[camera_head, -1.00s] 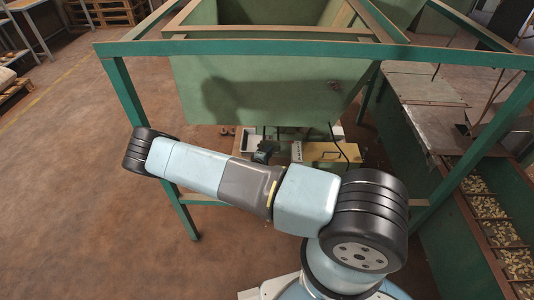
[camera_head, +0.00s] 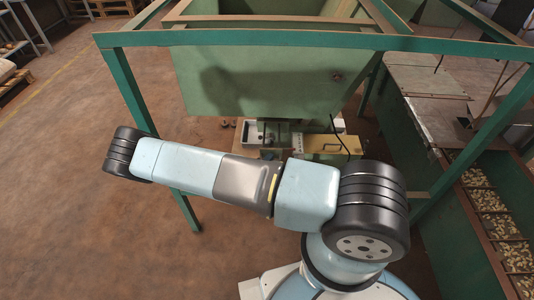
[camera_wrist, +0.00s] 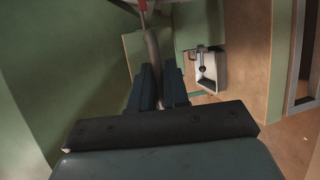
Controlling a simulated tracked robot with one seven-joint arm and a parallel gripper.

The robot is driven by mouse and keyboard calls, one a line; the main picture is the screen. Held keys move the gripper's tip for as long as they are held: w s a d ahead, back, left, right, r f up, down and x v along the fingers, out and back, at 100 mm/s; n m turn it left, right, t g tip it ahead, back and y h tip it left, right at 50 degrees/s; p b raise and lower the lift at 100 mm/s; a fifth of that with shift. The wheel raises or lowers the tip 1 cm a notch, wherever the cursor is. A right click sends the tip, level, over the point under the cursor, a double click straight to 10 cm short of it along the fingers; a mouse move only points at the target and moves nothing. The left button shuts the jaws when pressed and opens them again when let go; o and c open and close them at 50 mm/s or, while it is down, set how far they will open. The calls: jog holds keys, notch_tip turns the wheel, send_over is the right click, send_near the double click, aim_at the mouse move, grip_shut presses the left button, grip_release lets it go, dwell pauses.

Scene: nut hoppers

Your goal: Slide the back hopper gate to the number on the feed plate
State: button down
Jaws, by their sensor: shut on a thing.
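In the wrist view my gripper (camera_wrist: 159,72) has its two dark blue fingers close together, shut on a long grey-brown bar (camera_wrist: 152,45). The bar looks like a gate handle, but where it joins the gate is hidden. A red piece (camera_wrist: 142,8) shows at the bar's far end. In the head view the green hopper (camera_head: 265,85) hangs in its green frame. Under it are a small grey tray (camera_head: 253,132) and a yellowish box (camera_head: 322,142). My arm covers the gripper there. No feed plate number can be read.
Green frame legs (camera_head: 148,120) stand close beside my arm. At the right is a long green trough (camera_head: 440,190) with nuts in its compartments. In the wrist view a white tray (camera_wrist: 212,70) lies right of the fingers. Open brown floor (camera_head: 60,200) lies at the left.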

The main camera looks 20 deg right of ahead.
jog(key=shift+s+a+f, duration=0.1)
jog(key=shift+s+f, duration=0.05)
jog(key=shift+s, duration=0.15)
jog(key=c, duration=1.5)
grip_release()
jog(key=v, duration=1.3)
jog(key=shift+s+a+r, duration=0.2)
